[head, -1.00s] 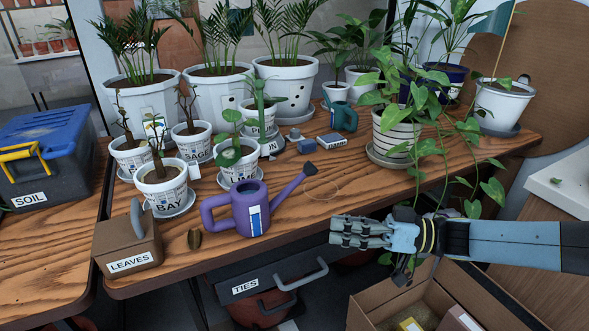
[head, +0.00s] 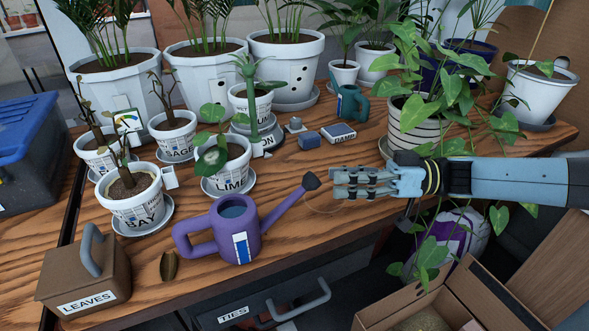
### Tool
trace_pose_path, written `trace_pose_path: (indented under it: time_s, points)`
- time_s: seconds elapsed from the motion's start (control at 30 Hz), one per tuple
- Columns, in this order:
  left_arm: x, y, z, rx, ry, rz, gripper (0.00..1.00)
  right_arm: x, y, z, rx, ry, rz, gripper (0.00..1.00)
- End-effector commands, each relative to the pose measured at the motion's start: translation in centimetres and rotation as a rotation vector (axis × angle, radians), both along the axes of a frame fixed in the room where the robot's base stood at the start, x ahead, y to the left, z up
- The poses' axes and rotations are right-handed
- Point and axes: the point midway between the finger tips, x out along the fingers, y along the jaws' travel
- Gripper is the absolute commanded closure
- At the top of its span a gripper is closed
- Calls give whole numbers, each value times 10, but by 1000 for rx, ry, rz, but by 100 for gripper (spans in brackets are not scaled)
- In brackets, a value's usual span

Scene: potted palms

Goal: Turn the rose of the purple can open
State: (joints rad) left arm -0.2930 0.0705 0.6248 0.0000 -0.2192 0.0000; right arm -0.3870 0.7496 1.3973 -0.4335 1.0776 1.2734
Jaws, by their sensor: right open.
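The purple can (head: 222,232) stands upright near the front edge of the wooden table, its spout rising to the right. Its dark rose (head: 311,181) sits at the tip of the spout. A thin pale loop (head: 322,211) lies or hangs just below the rose; I cannot tell what it is. My right gripper (head: 336,184) comes in from the right, with its fingers pointing left at the rose. It is open and empty, a small distance right of the rose; whether it touches is hard to tell. My left gripper is not in view.
A brown LEAVES box (head: 88,278) with a grey handle stands left of the can. Pots labelled BAY (head: 138,211) and LIME (head: 226,181) stand behind it. A trailing plant in a striped pot (head: 412,132) is behind my right arm. An open cardboard box (head: 395,312) is below right.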

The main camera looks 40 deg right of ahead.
Motion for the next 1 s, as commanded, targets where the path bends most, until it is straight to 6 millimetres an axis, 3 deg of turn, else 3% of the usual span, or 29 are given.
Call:
trace_pose_path:
  time_s: [0.2, 0.4, 0.83, 1.0]
  points:
    - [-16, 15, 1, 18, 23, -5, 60, 30, 34, 2, 5, -7, -2, 58]
    - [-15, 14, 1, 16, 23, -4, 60, 52, 58, 1, 2, -3, 0, 58]
    - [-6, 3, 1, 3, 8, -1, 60, 61, 69, 0, -1, -1, -1, 58]
    - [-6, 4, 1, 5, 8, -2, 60, 60, 69, 0, -1, -1, -1, 78]
